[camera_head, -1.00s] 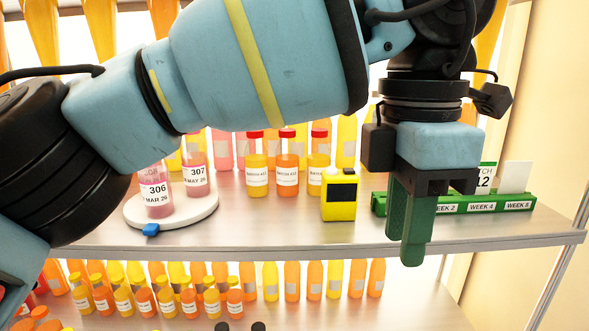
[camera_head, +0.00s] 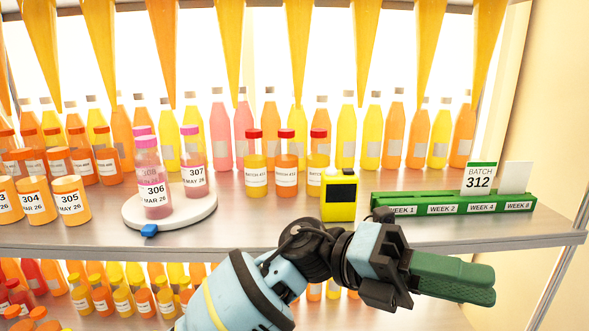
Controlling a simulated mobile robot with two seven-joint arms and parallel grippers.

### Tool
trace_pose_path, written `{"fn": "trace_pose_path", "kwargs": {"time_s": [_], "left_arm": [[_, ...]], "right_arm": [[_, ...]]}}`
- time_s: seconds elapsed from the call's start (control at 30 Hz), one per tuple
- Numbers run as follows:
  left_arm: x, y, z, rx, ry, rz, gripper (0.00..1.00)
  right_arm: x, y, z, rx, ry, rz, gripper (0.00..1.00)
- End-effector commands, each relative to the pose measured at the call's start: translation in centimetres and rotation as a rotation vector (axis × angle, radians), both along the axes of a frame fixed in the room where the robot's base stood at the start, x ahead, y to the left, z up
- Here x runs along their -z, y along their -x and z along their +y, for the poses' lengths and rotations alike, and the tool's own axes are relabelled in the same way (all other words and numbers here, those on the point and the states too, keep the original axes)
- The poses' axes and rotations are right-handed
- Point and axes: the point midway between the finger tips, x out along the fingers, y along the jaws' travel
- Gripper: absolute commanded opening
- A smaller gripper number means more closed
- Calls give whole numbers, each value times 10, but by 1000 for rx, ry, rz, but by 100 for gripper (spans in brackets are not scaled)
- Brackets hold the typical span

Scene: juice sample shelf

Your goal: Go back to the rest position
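My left gripper (camera_head: 452,278) is in front of the shelf's front edge, at the lower right. Its green fingers point right and lie close together in this view; whether a gap is between them I cannot tell. No object shows in it. A card reading BATCH 312 (camera_head: 478,178) stands upright in the green card rack (camera_head: 405,211), near the WEEK 4 label. The fingers are below and in front of the rack, apart from it. My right gripper is not in view.
A round white tray (camera_head: 190,219) holds pink sample bottles (camera_head: 195,176). A yellow device (camera_head: 339,212) stands left of the rack. Several red-capped bottles (camera_head: 287,176) stand behind. Small bottles fill the lower shelf.

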Motion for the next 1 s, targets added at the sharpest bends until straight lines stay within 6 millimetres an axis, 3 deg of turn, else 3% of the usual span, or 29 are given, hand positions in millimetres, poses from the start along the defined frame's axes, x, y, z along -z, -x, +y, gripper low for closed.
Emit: {"fn": "trace_pose_path", "kwargs": {"time_s": [0.27, 0.47, 0.6, 0.73, 0.87, 1.0], "left_arm": [[37, -61, 40, -221, 202, 537, 29], [96, -105, 83, -400, 298, 916, 29], [155, -124, 119, -536, 341, 1178, 29], [219, -130, 155, -666, 364, 1420, 29], [288, -120, 192, -800, 372, 1657, 29], [364, -91, 234, -950, 361, 1906, 29]], "right_arm": [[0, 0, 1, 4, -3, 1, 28], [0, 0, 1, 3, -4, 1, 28], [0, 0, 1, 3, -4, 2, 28], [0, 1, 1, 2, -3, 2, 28], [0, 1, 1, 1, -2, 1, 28], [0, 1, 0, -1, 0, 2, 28]]}}
